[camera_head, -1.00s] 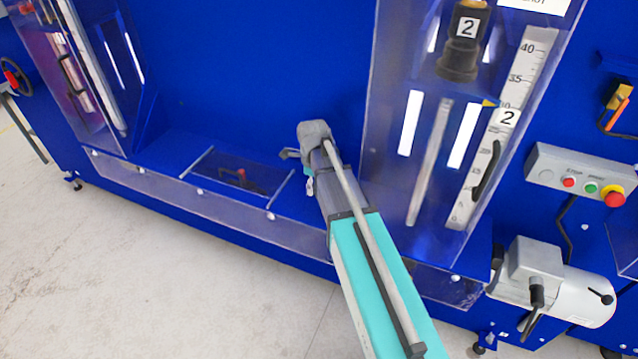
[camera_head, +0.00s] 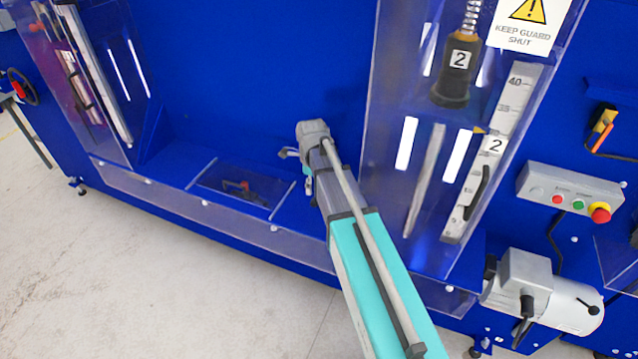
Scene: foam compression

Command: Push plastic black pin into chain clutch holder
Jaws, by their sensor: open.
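My gripper (camera_head: 297,168) shows small at the far end of my arm, in front of the blue machine. Its fingers look apart, with nothing visible between them. I cannot make out a black pin or a chain clutch holder with certainty. A black cylinder labelled 2 (camera_head: 450,88) hangs under a spring behind the clear guard on the right, away from my gripper. A small dark part with a red piece (camera_head: 243,187) lies in the recessed bay to the left of my gripper.
The clear guard (camera_head: 408,190) stands close to the right of my arm. A control box with buttons (camera_head: 572,194) and a grey motor unit (camera_head: 545,290) are further right. A low clear rail (camera_head: 160,190) runs along the machine's front. The floor (camera_head: 130,280) at lower left is open.

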